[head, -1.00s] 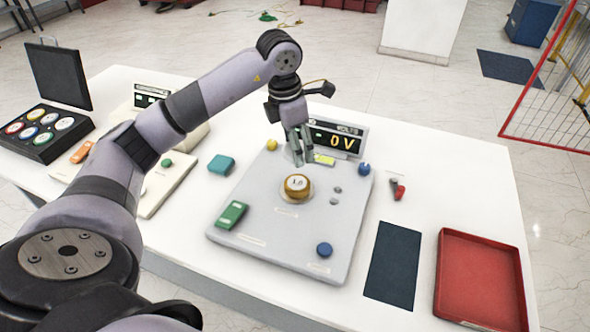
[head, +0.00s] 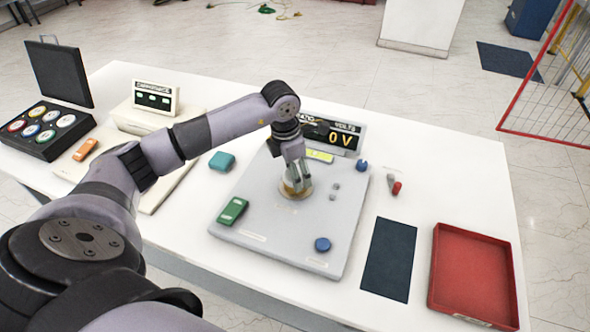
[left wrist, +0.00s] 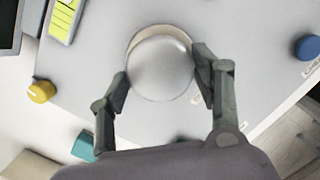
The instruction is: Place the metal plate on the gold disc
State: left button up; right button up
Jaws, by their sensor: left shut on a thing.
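My left gripper (head: 294,182) reaches down over the grey panel (head: 250,185), onto the spot of the gold disc (head: 288,192). In the left wrist view my left gripper (left wrist: 160,82) has its two fingers on opposite sides of a round, shiny silver metal plate (left wrist: 160,68) and is shut on it. A pale, gold-edged crescent shows behind the plate's upper edge; the plate covers most of what lies beneath. Whether the plate touches the gold disc cannot be told. My right gripper is not in view.
A dark mat (head: 389,260) and red tray (head: 474,275) lie right.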

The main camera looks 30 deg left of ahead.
aim_at(290, 176)
pick_arm(q)
jog(key=o, duration=1.2)
jog(key=shift+f, duration=0.1)
jog(key=shift+o, duration=0.5)
jog(key=shift+r+p, duration=0.3)
notch_tip(290, 176, up, 12)
jog(key=s+b, duration=0.1)
jog(key=b, duration=0.3)
jog(key=shift+s+a+f, duration=0.2)
jog(key=shift+s+a, duration=0.1)
jog(key=shift+a, duration=0.15)
